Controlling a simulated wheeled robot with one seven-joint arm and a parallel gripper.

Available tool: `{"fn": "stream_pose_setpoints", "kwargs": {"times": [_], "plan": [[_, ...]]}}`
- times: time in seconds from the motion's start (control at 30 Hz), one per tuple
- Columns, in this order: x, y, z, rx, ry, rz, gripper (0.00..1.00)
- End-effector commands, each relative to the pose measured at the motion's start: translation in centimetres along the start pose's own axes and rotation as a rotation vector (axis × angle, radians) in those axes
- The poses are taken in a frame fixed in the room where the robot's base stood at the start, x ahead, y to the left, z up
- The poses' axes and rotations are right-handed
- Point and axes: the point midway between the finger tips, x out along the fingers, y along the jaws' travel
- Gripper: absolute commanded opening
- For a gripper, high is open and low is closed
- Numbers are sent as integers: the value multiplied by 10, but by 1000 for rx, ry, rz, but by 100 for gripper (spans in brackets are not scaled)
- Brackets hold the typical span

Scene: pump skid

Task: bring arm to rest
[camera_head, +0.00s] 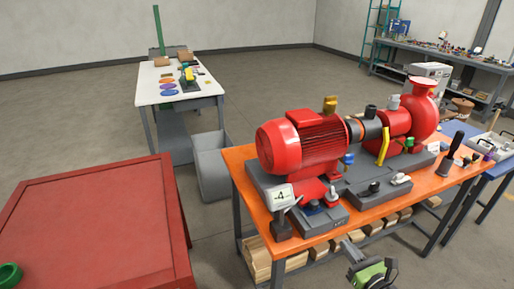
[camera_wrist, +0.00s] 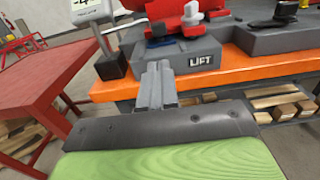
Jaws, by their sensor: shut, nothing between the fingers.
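My gripper (camera_wrist: 157,85) shows in the wrist view with its two grey fingers together and nothing between them. It points at the front edge of the orange bench (camera_wrist: 245,74), near the grey block marked LIFT (camera_wrist: 200,59). I cannot tell the exact gap to the bench edge. In the head view my green and dark wrist (camera_head: 370,272) shows at the bottom, in front of the bench, with the fingers near its upper left (camera_head: 347,246).
The red motor and pump (camera_head: 305,140) stand on the orange bench. A display reading -4 (camera_head: 280,197) stands at its near left corner. Wood blocks (camera_head: 258,262) lie on the shelf below. A red table (camera_head: 90,225) is at left, and a grey bin (camera_head: 212,165) stands behind.

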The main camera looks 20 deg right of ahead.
Motion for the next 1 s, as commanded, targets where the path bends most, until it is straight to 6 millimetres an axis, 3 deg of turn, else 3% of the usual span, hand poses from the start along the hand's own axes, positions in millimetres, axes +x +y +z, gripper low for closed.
{"fn": "stream_pose_setpoints", "kwargs": {"times": [0.07, 0.17, 0.3, 0.43, 0.57, 0.7, 0.83, 1.0], "plan": [[1, 2, 0, -8, 4, 9, 0], [13, 26, 5, -120, 54, 127, 0], [31, 101, 13, -508, 191, 519, 0], [24, 159, 22, -906, 275, 891, 0], [6, 196, 42, -1294, 313, 1205, 0], [-18, 224, 79, -1700, 313, 1461, 0], [-47, 243, 123, -2057, 276, 1605, 0], [-95, 261, 177, -2454, 169, 1651, 0]]}}
